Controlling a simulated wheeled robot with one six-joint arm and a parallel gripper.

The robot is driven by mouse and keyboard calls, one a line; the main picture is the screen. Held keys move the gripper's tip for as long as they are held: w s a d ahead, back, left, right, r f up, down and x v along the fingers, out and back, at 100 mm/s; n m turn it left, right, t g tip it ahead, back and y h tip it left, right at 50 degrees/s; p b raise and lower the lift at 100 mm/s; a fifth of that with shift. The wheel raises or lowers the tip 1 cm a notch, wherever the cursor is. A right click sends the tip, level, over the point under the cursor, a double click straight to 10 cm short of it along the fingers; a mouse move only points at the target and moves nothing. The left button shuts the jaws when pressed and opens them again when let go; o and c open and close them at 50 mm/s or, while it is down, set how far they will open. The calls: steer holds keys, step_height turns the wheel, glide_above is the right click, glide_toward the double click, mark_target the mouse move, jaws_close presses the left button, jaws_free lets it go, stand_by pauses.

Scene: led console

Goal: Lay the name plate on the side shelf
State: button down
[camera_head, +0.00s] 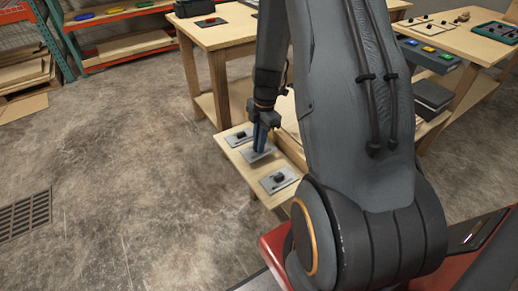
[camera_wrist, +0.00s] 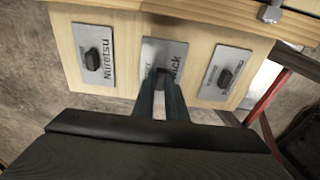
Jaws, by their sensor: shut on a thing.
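The side shelf (camera_head: 237,153) is a narrow light-wood board, also seen in the wrist view (camera_wrist: 125,62). My gripper (camera_head: 258,149) points down at its middle and is shut on the black knob of the middle grey name plate (camera_head: 250,157). In the wrist view my gripper (camera_wrist: 163,80) covers part of this plate (camera_wrist: 176,48), and its lettering ends in "wick". The plate looks flat at the shelf surface; I cannot tell whether it touches. Two similar knobbed plates lie on either side, one lettered "Nuratsn" (camera_wrist: 107,65) and another (camera_wrist: 214,85).
A wooden workbench (camera_head: 225,35) stands behind the shelf. Another bench at right holds a panel with coloured buttons (camera_head: 430,54) and a green-framed board (camera_head: 497,32). The floor at left is open, with a grate (camera_head: 25,215).

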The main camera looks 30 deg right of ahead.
steer(key=shift+f, duration=1.55)
steer(key=shift+f, duration=0.1)
steer(key=c, duration=1.8)
jaws_free()
steer(key=shift+o, duration=0.2)
steer(key=r, duration=0.3)
steer(key=d+r, duration=0.1)
steer(key=r, duration=0.3)
steer(key=r+b, duration=0.1)
steer(key=r, duration=0.3)
steer(key=shift+w+d, duration=0.1)
steer(key=shift+d, duration=0.05)
steer(key=s+a+r+m, duration=0.4)
steer(key=s+a+m, duration=0.3)
steer(key=a+m, duration=0.1)
steer(key=s+a+r+m+h, duration=0.1)
steer(key=s+a+r+m, duration=0.4)
steer(key=s+a+m, duration=0.3)
steer(key=m, duration=0.2)
steer(key=shift+s+a+m, duration=0.2)
steer(key=shift+a+m, duration=0.1)
steer(key=shift+a, duration=0.05)
